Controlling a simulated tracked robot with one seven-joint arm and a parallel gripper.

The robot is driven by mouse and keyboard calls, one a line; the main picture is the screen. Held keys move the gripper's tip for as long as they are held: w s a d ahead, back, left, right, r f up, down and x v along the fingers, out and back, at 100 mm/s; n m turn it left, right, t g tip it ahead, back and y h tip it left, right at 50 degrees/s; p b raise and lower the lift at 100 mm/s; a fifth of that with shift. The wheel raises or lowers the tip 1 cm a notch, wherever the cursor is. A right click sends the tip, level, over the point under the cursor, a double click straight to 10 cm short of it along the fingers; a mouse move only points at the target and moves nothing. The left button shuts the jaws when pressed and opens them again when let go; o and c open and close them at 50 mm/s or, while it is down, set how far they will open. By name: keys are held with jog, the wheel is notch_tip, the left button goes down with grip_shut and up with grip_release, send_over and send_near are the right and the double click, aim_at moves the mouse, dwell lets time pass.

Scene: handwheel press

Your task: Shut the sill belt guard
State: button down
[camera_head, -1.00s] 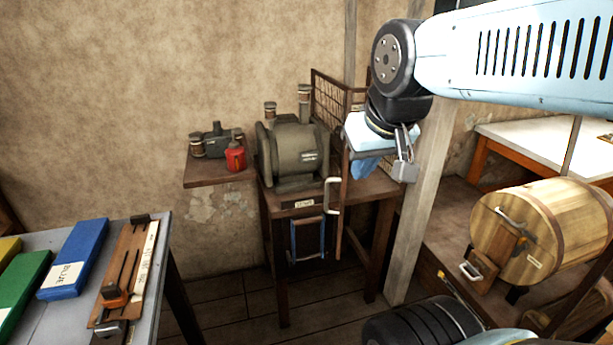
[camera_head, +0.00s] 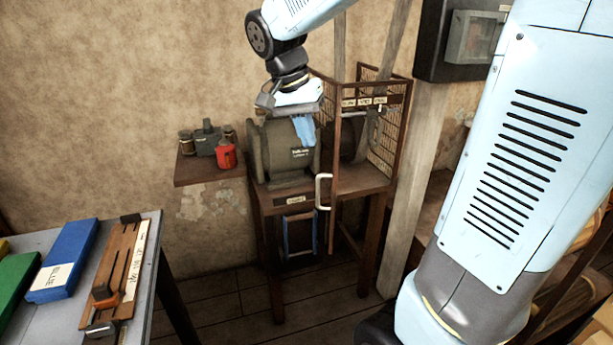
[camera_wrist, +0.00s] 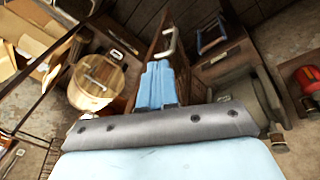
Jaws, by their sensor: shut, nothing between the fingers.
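The belt guard is a brown mesh cage (camera_head: 388,132) around the right part of the bench machine. Its door (camera_head: 337,165) shows nearly edge-on, swung out towards me, with a pale handle (camera_head: 322,192) on its near edge. The wrist view shows the handle (camera_wrist: 166,45) just past my fingertips; the fingers hide part of the door there. My gripper (camera_head: 304,140), with blue fingers, points down in front of the machine's grey drum, left of the door's top. It is shut and empty. The wrist view shows its fingers (camera_wrist: 160,68) together. I cannot tell whether they touch the door.
The grey machine (camera_head: 278,155) stands on a brown bench (camera_head: 340,192). A wall shelf (camera_head: 205,172) with a red can (camera_head: 226,154) is to the left. A grey table (camera_head: 60,310) is at front left. A wooden post (camera_head: 412,180) stands right of the cage.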

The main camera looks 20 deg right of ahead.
jog(key=w+a+f+m+g+h, duration=0.1)
jog(key=w+a+f+m+h, duration=0.15)
jog(key=w, duration=0.25)
jog(key=w+a+f+m+g+h, duration=0.1)
jog(key=w+a+f+m, duration=0.2)
jog(key=w, duration=0.3)
jog(key=s+d+f, duration=0.5)
jog(key=d+f, duration=0.2)
jog(key=f, duration=0.1)
jog(key=shift+f+g, duration=0.2)
jog(key=shift+g, duration=0.1)
jog(key=shift+s+d, duration=0.1)
